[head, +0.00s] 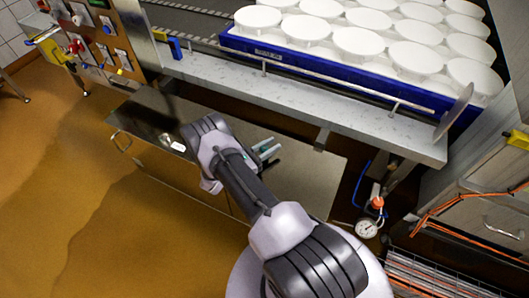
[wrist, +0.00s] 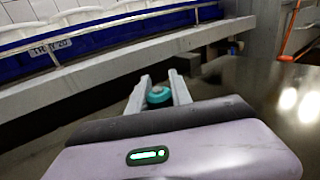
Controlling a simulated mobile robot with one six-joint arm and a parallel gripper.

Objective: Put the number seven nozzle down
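My gripper (head: 268,152) is above the dark metal top of a low cabinet (head: 300,178) in the head view. In the wrist view, the two grey fingers of my gripper (wrist: 160,88) sit on either side of a small round teal nozzle (wrist: 159,96) and appear closed on it. A bit of teal also shows at the fingers in the head view. No number can be read on the nozzle. The gap between the nozzle and the cabinet top cannot be judged clearly.
A small pale object (head: 175,144) lies on the cabinet top at left. A grey ledge (head: 310,103) runs behind, with a blue tray (head: 262,46) of several white moulds (head: 358,41) above it. A pressure gauge (head: 367,228) stands at right. Cabinet top right of my gripper is clear.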

